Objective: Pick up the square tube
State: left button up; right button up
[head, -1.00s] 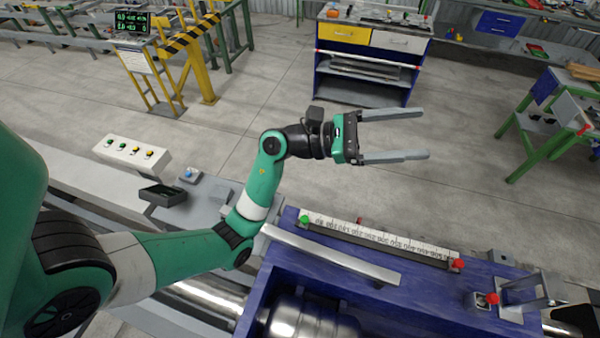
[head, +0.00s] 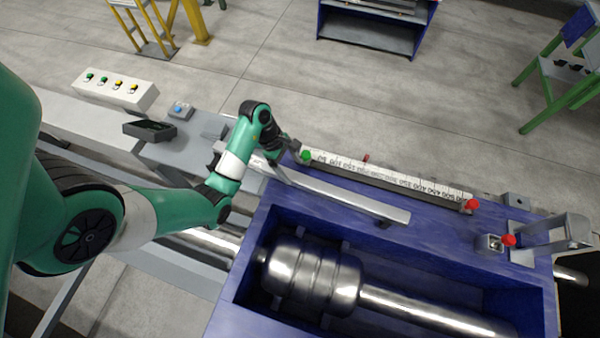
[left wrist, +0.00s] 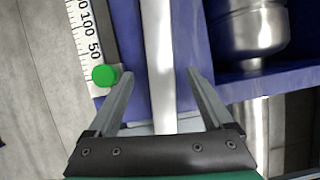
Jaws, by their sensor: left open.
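The square tube (head: 350,196) is a long light-grey bar lying along the back edge of the blue runout table (head: 225,318), beside the white scale. My left gripper (head: 283,157) is at the tube's left end, low over it and partly hidden by its own wrist. In the left wrist view the open fingers (left wrist: 158,74) stand on either side of the tube (left wrist: 160,45), with a gap visible on both sides. I cannot tell how far below the fingertips the tube lies. My right gripper is not in view.
A white ruler (head: 390,182) with a green knob (head: 306,156) and a red knob (head: 472,205) runs close behind the tube. A shiny metal cylinder (head: 310,275) lies in the blue trough in front. A grey bracket (head: 550,237) stands at the right end.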

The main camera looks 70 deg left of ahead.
aim_at(299, 177)
pick_arm(q)
jog(key=shift+w+d+f, duration=0.15)
jog(key=shift+w+f, duration=0.1)
jog(key=shift+f, duration=0.3)
jog(key=b+x, duration=0.2)
jog(key=x, duration=0.3)
jog(key=shift+w+d, duration=0.2)
jog(key=shift+c, duration=0.2)
grip_shut()
jog(key=shift+r, duration=0.1)
dwell(0.5)
